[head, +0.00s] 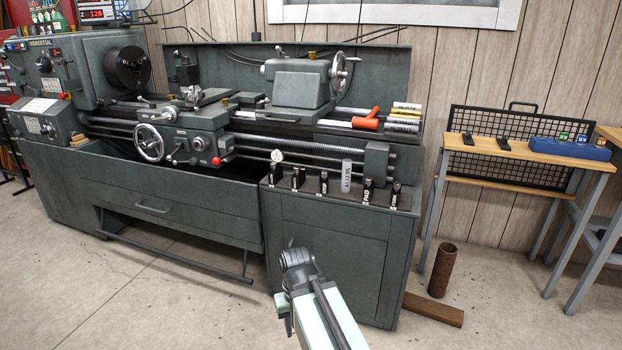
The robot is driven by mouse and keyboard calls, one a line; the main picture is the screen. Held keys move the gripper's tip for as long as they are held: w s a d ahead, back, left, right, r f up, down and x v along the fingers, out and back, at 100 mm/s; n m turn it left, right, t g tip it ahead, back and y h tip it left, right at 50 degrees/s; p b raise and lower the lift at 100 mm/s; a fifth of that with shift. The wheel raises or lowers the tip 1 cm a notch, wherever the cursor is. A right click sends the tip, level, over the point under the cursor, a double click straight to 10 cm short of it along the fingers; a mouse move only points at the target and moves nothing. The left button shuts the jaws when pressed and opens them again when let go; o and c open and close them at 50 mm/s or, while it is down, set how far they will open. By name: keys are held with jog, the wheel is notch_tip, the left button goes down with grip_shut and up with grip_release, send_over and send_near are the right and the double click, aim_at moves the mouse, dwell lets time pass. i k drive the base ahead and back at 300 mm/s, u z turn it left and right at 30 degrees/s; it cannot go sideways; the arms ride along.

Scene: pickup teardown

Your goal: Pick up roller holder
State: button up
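No thing can be surely identified as the roller holder from this view. An orange-ended tool (367,121) lies on the right end of the lathe top beside several white labelled cylinders (404,117). Small black items with tags (367,189) stand along the front shelf of the lathe cabinet, with a white labelled cylinder (346,176) among them. My gripper (297,262) is low in front of the cabinet, at the end of my arm, apart from all these items. Its fingers cannot be made out, and nothing is seen held.
The large grey lathe (180,210) fills the left and middle. A wooden-topped bench (530,153) at right carries two black items and a blue holder (570,149). A rusty pipe (443,270) and a wooden plank (433,309) are on the floor. Floor at front left is clear.

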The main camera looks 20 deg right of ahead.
aim_at(297, 180)
jog(key=z, duration=0.2)
jog(key=i, duration=1.05)
jog(key=u, duration=3.45)
jog(key=k, duration=1.55)
jog(key=z, duration=0.45)
